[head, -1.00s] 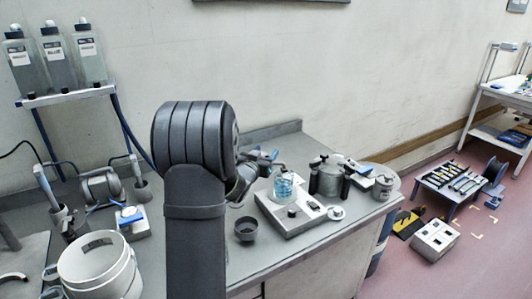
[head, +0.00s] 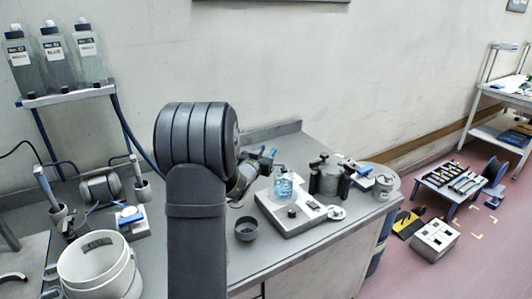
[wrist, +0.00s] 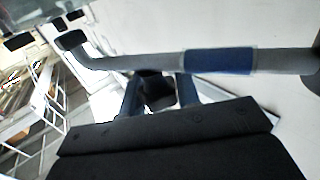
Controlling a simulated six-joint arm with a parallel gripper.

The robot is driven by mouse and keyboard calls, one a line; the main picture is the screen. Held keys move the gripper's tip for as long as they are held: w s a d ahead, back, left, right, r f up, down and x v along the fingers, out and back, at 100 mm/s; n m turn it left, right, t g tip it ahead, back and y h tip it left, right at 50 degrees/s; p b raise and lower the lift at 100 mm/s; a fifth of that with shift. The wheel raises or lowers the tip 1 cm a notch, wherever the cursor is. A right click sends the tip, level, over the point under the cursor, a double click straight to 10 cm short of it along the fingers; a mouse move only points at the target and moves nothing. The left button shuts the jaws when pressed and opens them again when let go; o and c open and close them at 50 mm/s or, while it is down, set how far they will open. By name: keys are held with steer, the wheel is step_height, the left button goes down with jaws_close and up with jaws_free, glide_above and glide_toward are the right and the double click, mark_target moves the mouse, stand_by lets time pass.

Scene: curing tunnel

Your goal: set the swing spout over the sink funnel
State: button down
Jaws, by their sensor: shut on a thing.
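The swing spout is a grey tube (wrist: 130,62) with a blue sleeve, crossing the upper part of the wrist view. Its left end bends to a dark tip. My gripper (wrist: 158,82) has its two fingers at the tube, left of the blue sleeve, and is shut on it. The exact contact is hard to see. A dark round cup (head: 246,229) on the bench, nearer the front, may be the sink funnel; I cannot be sure.
A hotplate (head: 290,214) with a blue-liquid beaker (head: 284,188) stands right of my arm. A dark metal pot (head: 329,178) and a lidded can (head: 385,186) stand farther right. A white bucket (head: 95,270) is at the front left. Three bottles stand on a shelf at the back left.

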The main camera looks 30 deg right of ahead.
steer(key=shift+s+a+m+g+h, duration=0.45)
steer(key=shift+s+m+g, duration=0.15)
steer(key=shift+g, duration=0.3)
steer(key=shift+s+a+m+g+h, duration=0.35)
steer(key=shift+s+m+g+h, duration=0.15)
steer(key=shift+m+g, duration=0.3)
steer(key=s+a+m+g+y, duration=0.2)
steer(key=s+a+m+g, duration=0.2)
steer(key=a+m+g, duration=0.6)
steer(key=m+g, duration=0.1)
steer(key=g, duration=0.6)
steer(key=shift+s+m+g, duration=0.3)
steer(key=shift+g, duration=0.1)
steer(key=c, duration=1.1)
jaws_free()
steer(key=v, duration=0.7)
steer(key=shift+w+a, duration=0.15)
steer(key=shift+w, duration=0.05)
steer(key=shift+s, duration=0.1)
